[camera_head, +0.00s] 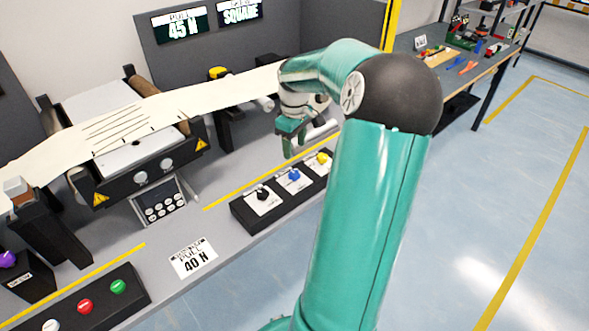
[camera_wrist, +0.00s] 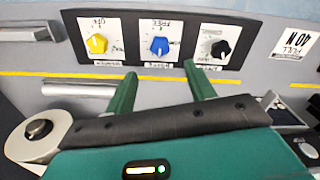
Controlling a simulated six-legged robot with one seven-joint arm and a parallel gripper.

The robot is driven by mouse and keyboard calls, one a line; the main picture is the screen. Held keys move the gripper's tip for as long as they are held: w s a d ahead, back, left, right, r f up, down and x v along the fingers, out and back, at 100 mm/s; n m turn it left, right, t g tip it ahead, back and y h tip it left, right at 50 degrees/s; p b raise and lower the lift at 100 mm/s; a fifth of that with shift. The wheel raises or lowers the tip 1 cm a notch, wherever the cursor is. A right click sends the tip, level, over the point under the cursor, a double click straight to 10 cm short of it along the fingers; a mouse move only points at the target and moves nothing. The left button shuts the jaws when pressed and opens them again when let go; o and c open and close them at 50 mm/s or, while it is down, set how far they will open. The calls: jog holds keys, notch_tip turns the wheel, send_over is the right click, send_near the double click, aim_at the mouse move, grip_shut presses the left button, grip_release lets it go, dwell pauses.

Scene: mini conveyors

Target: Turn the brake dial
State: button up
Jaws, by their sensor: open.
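Three dials sit in a row on a dark panel (camera_head: 240,214): black (camera_head: 262,193), blue (camera_head: 294,174) and yellow (camera_head: 322,158), each on a white plate. In the wrist view they appear upside down, with yellow (camera_wrist: 97,43), blue (camera_wrist: 159,46) and black (camera_wrist: 220,48) from left to right. The blue dial's plate seems to read "FREE"; the smaller names are too blurred to tell which is the brake dial. My gripper (camera_head: 291,147) is open and empty above and behind the panel. In the wrist view my gripper (camera_wrist: 160,70) has its fingers apart, pointing towards the blue dial.
A cream web (camera_head: 180,108) runs over rollers behind the panel. Wall screens (camera_head: 180,24) read "45 N" and "SQUARE". A workbench (camera_head: 440,62) with tools stands at right.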

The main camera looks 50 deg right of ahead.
aim_at(295, 173)
notch_tip(295, 173, down, 10)
jog(key=shift+r, duration=0.1)
jog(key=c, duration=1)
jog(key=shift+o, duration=0.2)
jog(key=shift+w+m, duration=0.1)
jog(key=shift+m, duration=2.5)
jog(key=o, duration=1)
jog(key=shift+c, duration=0.2)
